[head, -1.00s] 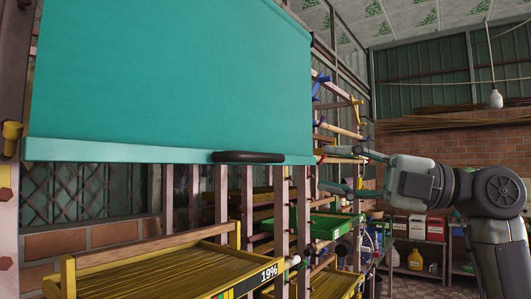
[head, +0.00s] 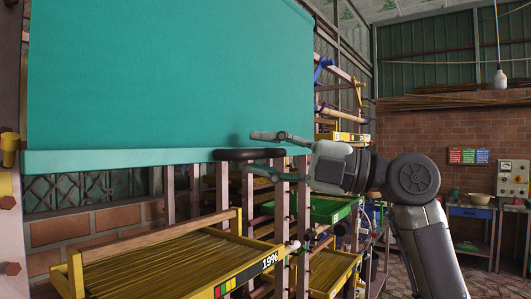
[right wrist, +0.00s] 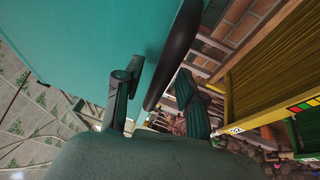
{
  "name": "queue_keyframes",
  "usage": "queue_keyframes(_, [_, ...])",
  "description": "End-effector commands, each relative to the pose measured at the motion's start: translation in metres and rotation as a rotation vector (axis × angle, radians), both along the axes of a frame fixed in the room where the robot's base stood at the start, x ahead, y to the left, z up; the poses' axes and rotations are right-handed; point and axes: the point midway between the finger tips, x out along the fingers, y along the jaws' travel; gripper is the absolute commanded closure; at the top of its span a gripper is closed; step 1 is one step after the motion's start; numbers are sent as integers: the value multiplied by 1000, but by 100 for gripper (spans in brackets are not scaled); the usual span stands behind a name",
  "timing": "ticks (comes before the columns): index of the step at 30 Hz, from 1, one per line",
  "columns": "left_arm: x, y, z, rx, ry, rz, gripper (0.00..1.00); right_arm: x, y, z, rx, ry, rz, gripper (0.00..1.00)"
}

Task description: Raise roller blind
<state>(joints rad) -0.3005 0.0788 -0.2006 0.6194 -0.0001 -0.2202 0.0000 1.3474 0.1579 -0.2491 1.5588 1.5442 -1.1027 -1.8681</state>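The teal roller blind (head: 150,80) hangs partly down, ending in a teal bottom bar (head: 110,160). A black oval handle (head: 235,154) sits on the bar toward its right end. My right gripper (head: 254,152) is open at the handle, one finger above its level and one below. In the right wrist view the dark handle (right wrist: 178,45) lies between the spread fingers of the gripper (right wrist: 160,72), beside the teal blind (right wrist: 90,35). I cannot tell whether either finger touches the handle. My left gripper is not in view.
A pink-and-yellow rack stands behind and below the blind. A yellow tray of incense sticks (head: 160,268) marked 19% juts out below the bar. A green tray (head: 328,209) sits further right. Shelves and a brick wall (head: 420,125) are at the back right.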

Motion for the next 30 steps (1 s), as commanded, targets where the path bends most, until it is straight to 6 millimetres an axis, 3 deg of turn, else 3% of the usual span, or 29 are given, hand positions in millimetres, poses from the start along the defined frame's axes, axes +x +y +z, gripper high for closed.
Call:
queue_keyframes(1, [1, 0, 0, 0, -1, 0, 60, 0, 0, 0, 0, 0, 0, 72])
queue_keyframes(6, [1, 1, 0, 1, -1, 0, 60, 0, 0, 0, 0, 0, 0, 100])
queue_keyframes(20, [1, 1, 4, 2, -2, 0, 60, 0, 0, 6, 0, 0, 1, 100])
queue_keyframes(26, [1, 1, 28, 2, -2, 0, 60, -1, 0, 41, 3, -3, 1, 100])
queue_keyframes(30, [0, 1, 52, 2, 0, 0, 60, -9, -1, 82, 5, -6, 1, 100])
